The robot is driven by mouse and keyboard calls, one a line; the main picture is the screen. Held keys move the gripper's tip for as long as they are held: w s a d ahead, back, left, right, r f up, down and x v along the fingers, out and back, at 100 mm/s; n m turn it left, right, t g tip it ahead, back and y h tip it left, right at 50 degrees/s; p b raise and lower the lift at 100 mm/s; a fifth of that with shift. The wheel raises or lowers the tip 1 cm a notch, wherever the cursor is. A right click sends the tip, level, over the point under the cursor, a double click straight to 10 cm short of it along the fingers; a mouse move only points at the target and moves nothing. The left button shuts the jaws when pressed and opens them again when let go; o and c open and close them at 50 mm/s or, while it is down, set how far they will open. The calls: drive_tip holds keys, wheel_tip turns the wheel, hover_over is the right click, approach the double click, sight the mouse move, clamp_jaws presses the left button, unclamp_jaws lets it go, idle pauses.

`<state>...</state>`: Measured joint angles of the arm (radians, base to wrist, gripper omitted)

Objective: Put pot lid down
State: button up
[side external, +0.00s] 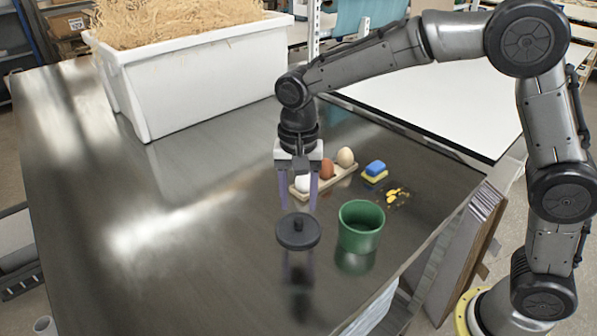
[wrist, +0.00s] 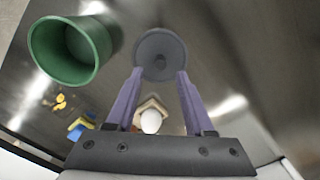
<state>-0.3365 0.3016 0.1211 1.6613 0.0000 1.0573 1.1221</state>
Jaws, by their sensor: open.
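The pot lid (side external: 286,238) is a dark round disc with a small knob on top. It appears to lie flat on the dark shiny table, left of the green pot (side external: 361,235). My gripper (side external: 298,208) points straight down above the lid, open, with its two purple fingers apart and nothing between them. In the wrist view the lid (wrist: 160,55) shows just beyond the fingertips (wrist: 160,72), apart from them. The pot (wrist: 58,52) stands upright with its mouth open and uncovered.
A wooden egg holder (side external: 322,187) with a white, a brown and a beige egg stands behind the gripper. A blue and yellow sponge (side external: 375,170) and yellow crumbs (side external: 395,196) lie near the pot. A white bin (side external: 215,82) of straw stands at the back. The table's left side is clear.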

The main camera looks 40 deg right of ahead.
sight(298, 219)
wheel_tip(298, 219, up, 7)
drive_tip(key=s+d+r+n+t, duration=0.3)
drive_tip(key=s+d+r+n, duration=0.15)
drive_tip(key=s+d, duration=0.55)
drive_tip(key=s+d+f+n+t, duration=0.1)
drive_tip(key=s+d+f+n, duration=0.1)
drive_tip(key=s, duration=0.4)
drive_tip(key=s+d+f+n+t, duration=0.1)
drive_tip(key=s+d+f+n, duration=0.1)
drive_tip(key=s, duration=0.5)
drive_tip(key=shift+s+t, duration=0.3)
